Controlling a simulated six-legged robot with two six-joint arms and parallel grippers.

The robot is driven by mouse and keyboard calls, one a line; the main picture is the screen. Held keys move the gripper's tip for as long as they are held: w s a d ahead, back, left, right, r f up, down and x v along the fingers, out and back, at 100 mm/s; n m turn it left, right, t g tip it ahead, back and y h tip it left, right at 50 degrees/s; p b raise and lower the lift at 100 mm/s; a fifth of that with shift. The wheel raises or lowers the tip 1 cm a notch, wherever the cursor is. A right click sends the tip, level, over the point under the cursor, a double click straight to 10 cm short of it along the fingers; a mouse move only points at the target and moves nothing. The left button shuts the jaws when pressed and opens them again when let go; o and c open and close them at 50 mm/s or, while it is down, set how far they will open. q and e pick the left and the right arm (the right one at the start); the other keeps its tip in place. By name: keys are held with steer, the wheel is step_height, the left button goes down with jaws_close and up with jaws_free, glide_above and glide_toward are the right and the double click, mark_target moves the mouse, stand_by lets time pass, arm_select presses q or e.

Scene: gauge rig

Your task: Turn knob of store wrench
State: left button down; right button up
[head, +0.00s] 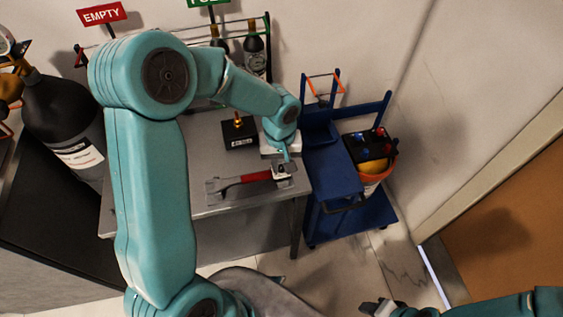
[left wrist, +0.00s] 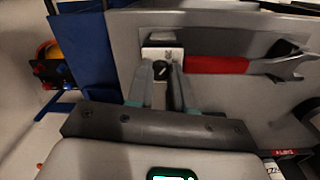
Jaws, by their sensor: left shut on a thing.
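The wrench (head: 245,181) lies on a grey holder on the metal table. Its red handle (left wrist: 215,65) and grey open jaw show in the left wrist view. A small black knob (left wrist: 160,70) stands on a pale plate (left wrist: 160,53) at the wrench's end. My left gripper (left wrist: 160,78) has its two fingers on either side of the knob and is shut on it. In the head view this gripper (head: 284,160) reaches down over the table's right part, and the knob is hard to make out. My right gripper (head: 382,307) is low at the bottom edge, away from the table.
A black box with a brass fitting (head: 239,131) stands behind the wrench. A dark gas cylinder (head: 62,115) is at the left. Bare floor lies in front of the cart.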

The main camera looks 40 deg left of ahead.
arm_select(q)
steer(key=m, duration=0.3)
steer(key=shift+m, duration=0.3)
steer(key=m, duration=0.3)
steer(key=shift+m, duration=0.3)
steer(key=m, duration=0.3)
steer(key=shift+m, duration=2.2)
steer(key=c, duration=1)
jaws_free()
